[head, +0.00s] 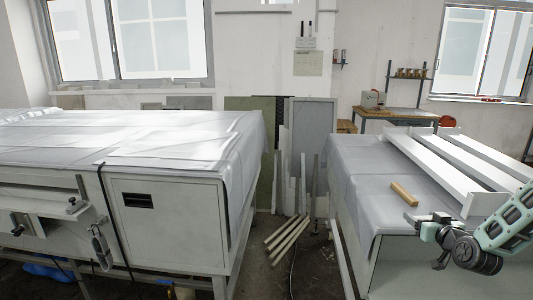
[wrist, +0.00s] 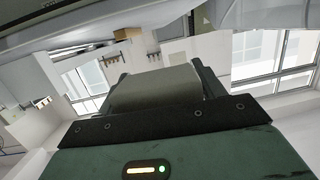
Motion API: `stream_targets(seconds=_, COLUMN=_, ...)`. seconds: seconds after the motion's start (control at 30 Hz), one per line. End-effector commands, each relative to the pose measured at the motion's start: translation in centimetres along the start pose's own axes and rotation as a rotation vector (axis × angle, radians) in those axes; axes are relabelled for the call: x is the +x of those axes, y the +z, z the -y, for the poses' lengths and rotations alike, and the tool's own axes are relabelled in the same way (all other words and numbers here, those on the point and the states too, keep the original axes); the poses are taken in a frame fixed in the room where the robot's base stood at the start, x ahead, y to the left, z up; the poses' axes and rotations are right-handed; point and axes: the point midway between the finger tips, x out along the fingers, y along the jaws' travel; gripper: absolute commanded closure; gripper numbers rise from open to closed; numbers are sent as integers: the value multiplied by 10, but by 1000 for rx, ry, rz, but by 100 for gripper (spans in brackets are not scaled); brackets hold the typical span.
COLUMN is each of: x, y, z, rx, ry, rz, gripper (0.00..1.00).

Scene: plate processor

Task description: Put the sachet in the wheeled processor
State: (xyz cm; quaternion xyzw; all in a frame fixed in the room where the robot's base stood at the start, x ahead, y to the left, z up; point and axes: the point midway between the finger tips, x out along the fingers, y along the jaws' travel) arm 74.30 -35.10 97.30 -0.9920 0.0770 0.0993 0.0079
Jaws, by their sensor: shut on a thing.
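My gripper (head: 428,232) is at the right in the head view, low beside the front edge of the right-hand covered machine. In the wrist view a smooth grey-beige piece (wrist: 158,88) shows between dark parts at the end of my gripper. It may be the sachet, but I cannot tell for sure. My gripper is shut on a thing. A long white processor (head: 165,225) with a door and knobs stands at the left. A second white machine (head: 400,262) stands at the right. I cannot make out wheels on either.
A tan block (head: 404,194) lies on the right machine's grey cover, near long white bars (head: 432,165). A grey sheet (head: 190,135) covers the left machine. Wooden strips (head: 287,232) lie on the floor between the machines. A workbench (head: 392,115) stands at the back.

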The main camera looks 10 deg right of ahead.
Motion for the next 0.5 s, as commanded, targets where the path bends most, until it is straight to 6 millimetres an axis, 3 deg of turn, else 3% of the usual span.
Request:
stream_targets(seconds=0.23, x=-6, y=46, z=91, rx=-8, ry=-74, rz=7, gripper=56)
stream_targets(seconds=0.4, x=-29, y=86, z=163, rx=-18, ry=-119, rz=9, gripper=56)
stream_targets(seconds=0.5, x=-44, y=102, z=192, rx=-23, ry=-136, rz=7, gripper=56)
